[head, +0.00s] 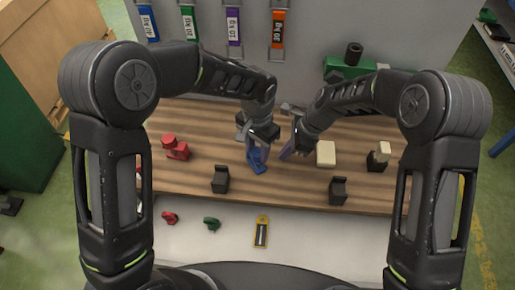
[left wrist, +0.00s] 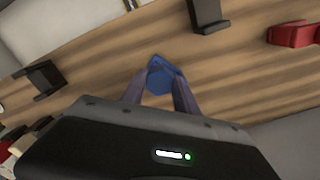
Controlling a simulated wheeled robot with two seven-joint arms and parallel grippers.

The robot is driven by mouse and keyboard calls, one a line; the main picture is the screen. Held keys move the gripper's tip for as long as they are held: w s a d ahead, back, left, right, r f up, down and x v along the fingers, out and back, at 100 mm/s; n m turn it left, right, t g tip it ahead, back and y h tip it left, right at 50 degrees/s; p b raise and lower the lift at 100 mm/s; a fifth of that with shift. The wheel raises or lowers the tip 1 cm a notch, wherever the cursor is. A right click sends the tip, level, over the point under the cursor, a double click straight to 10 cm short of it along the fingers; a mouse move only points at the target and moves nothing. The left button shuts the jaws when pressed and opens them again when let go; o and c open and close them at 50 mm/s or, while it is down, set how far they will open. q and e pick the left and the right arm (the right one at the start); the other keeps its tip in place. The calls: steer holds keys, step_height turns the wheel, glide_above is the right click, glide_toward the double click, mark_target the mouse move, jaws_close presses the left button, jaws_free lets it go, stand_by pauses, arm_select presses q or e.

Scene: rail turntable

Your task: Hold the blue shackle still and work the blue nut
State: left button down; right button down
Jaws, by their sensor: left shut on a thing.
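The blue shackle (head: 258,168) stands on the wooden bench near the middle in the head view. My left gripper (head: 257,150) is over it and shut on it. In the left wrist view the blue shackle (left wrist: 160,77) shows between the two fingertips. The blue nut cannot be told apart from the shackle in either view. My right gripper (head: 287,153) is just right of the shackle, pointing down, with a gap to it. Its jaw opening is unclear.
A red shackle (head: 175,148) is at left. Black stands (head: 220,180) (head: 338,190) are at the front. A cream block (head: 325,154) and a cream piece on a black stand (head: 379,156) are at right. Small red (head: 170,217), green (head: 212,223) and yellow (head: 261,232) items lie in front.

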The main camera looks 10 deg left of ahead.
mark_target(258, 152)
arm_select(q)
steer(key=n, duration=0.6)
steer(key=c, duration=0.8)
jaws_free()
steer(key=shift+c, duration=0.2)
steer(key=shift+o, duration=0.4)
steer(key=shift+r, duration=2.05)
